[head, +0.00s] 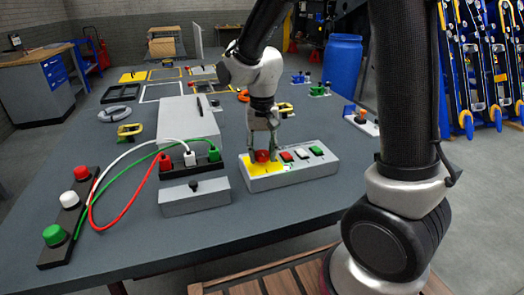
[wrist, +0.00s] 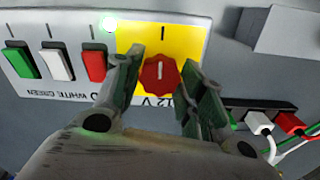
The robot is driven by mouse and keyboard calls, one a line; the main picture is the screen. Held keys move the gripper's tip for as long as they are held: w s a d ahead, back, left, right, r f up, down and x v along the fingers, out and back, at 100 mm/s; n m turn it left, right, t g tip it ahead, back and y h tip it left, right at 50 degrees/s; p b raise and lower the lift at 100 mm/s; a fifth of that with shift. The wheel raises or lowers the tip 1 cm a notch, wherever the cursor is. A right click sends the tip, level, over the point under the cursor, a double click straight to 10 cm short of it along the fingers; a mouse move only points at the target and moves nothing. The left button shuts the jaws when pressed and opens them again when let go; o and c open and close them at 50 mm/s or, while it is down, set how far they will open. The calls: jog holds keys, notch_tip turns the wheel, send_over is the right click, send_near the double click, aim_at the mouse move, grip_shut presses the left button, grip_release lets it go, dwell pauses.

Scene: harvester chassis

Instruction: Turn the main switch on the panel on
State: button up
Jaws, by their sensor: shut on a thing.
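The main switch is a round red knob (wrist: 160,74) with a pale pointer mark, on a yellow plate (wrist: 185,40) of the light grey panel (wrist: 60,20). In the wrist view the mark runs roughly up and down in the picture. My gripper (wrist: 163,72) is around the knob, a finger on each side, shut on it.
Red, white and green rocker buttons (head: 301,154) sit right of the knob in the head view. A strip of round buttons (head: 68,215) lies farther left. The table front is clear.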

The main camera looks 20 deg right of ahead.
aim_at(262, 153)
jog(key=shift+w+m, duration=0.1)
jog(key=shift+m, duration=0.2)
dwell(0.4)
jog(key=o, duration=1)
notch_tip(262, 153, up, 12)
